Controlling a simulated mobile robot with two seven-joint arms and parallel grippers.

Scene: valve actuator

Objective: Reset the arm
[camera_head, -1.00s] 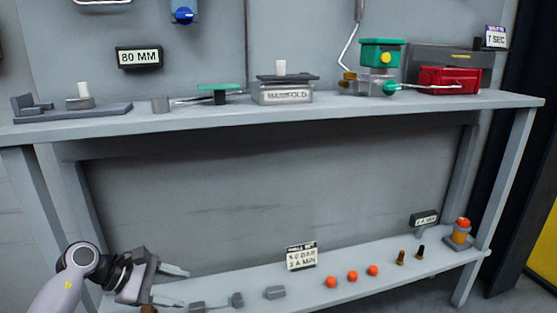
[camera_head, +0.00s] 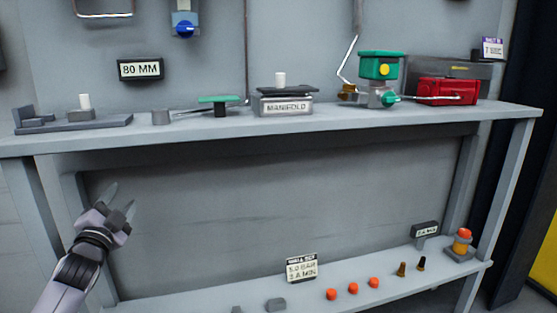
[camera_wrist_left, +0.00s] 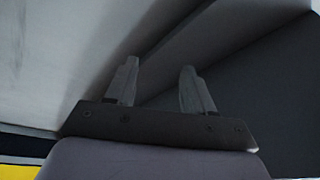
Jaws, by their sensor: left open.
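My left gripper (camera_head: 121,201) is at the lower left in the head view, in front of the bench's open space below its top. Its two fingers point up and are apart, with nothing between them. The left wrist view also shows the two fingers of this gripper (camera_wrist_left: 157,85) apart and empty, with only grey surfaces beyond. My left arm (camera_head: 72,275) comes in from the bottom left corner. My right gripper is not in view.
The bench top (camera_head: 340,119) holds a manifold block (camera_head: 286,107), a green-topped valve unit (camera_head: 379,75) and a red box (camera_head: 447,91). The lower shelf (camera_head: 345,277) carries several orange caps (camera_head: 353,288), small fittings and a sign (camera_head: 301,268). The space between them is clear.

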